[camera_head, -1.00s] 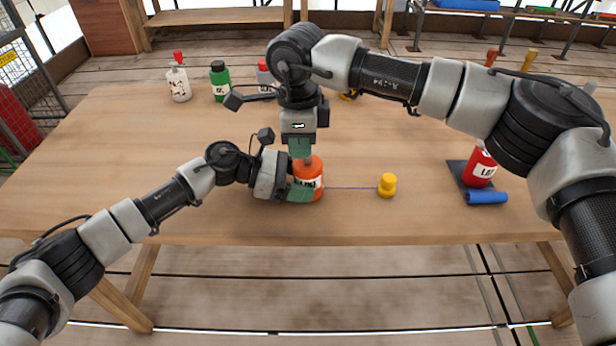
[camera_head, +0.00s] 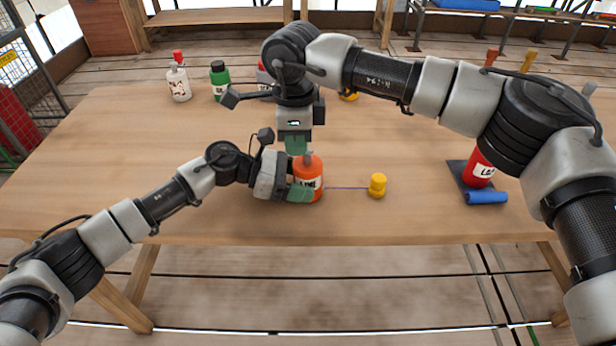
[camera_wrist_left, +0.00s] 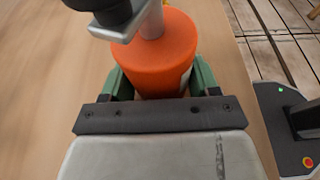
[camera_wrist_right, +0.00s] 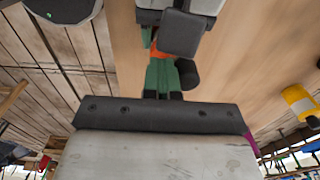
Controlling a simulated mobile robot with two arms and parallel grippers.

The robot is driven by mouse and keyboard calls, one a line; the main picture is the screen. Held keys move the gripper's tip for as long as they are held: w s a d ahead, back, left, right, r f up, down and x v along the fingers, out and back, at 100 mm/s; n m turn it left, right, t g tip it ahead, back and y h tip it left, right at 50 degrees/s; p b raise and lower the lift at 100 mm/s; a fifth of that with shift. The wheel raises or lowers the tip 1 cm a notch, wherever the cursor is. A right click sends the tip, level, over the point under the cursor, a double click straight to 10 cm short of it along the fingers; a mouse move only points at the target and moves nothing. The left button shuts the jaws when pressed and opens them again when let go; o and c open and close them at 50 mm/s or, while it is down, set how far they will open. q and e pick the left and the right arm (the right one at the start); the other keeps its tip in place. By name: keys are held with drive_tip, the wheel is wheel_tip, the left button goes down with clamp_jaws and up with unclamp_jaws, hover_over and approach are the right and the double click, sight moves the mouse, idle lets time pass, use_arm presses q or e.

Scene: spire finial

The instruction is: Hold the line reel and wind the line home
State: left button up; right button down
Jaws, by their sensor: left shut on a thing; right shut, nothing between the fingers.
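The orange line reel (camera_head: 309,183) stands upright near the table's front edge. My left gripper (camera_head: 302,193) is shut around its body from the left. In the left wrist view the reel (camera_wrist_left: 160,65) sits between the green fingers, with a grey post (camera_wrist_left: 152,22) on its top and a dark knob on a grey plate beside it. A thin line runs right along the table to a yellow weight (camera_head: 377,185). My right gripper (camera_head: 296,150) points down, shut and empty, just above the reel's top. Whether it touches the crank is hard to tell.
The middle right is clear.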

drive_tip(key=shift+w+a, duration=0.3)
drive_tip(key=shift+w, duration=0.3)
idle(0.6)
drive_tip(key=shift+a, duration=0.15)
wheel_tip(320, 180, up, 7)
idle(0.8)
idle(0.5)
drive_tip(key=shift+s+a+f+n+t+y, duration=0.1)
drive_tip(key=shift+s+f+n+t+y, duration=0.4)
drive_tip(key=shift+n, duration=3.5)
drive_tip(key=shift+w+f+n+t+h, duration=0.2)
drive_tip(key=shift+f+n, duration=0.65)
drive_tip(key=shift+n, duration=3.15)
drive_tip(key=shift+s+a+f+n+t+y, duration=0.1)
drive_tip(key=shift+f+n+t+y, duration=0.4)
drive_tip(key=shift+n, duration=3.5)
drive_tip(key=shift+f+h, duration=0.3)
drive_tip(key=shift+f, duration=0.05)
drive_tip(key=shift+s+x, duration=0.25)
drive_tip(key=shift+x, duration=1.05)
